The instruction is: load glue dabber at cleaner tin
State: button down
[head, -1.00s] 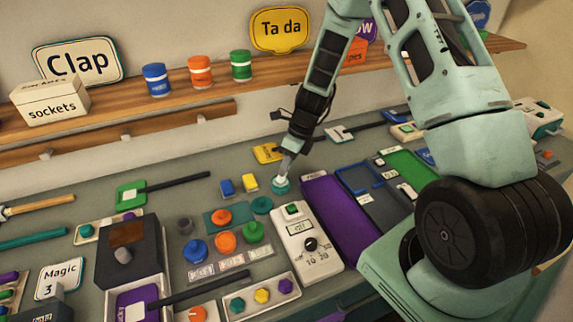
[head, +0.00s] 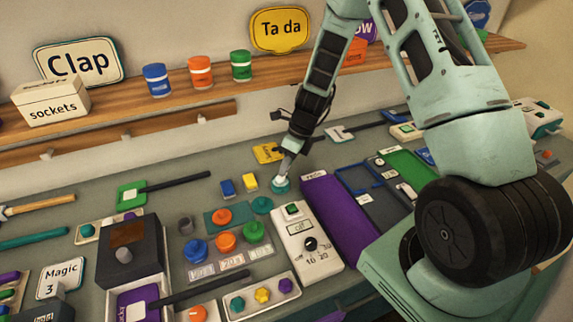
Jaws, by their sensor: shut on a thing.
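My gripper (head: 287,168) points down at the middle of the bench, behind the white dial box. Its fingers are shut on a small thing. A round teal piece (head: 281,186) shows right at and below the fingertips. I cannot tell whether the piece is the glue dabber, or whether it touches the bench. No label reading glue or cleaner is legible, so I cannot say which is the cleaner tin. Round-topped pieces stand just left and in front: a teal one (head: 262,205), an orange one (head: 222,217), a blue one (head: 195,251) and a green one (head: 254,232).
The white dial box (head: 302,228) and purple tray (head: 340,215) lie in front and to the right of my gripper. A yellow card (head: 267,153) lies behind. Blue, orange and green tins (head: 200,73) stand on the shelf.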

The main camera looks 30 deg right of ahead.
jog(key=shift+r+p, duration=3.3)
jog(key=shift+r, duration=0.2)
jog(key=shift+s, duration=0.1)
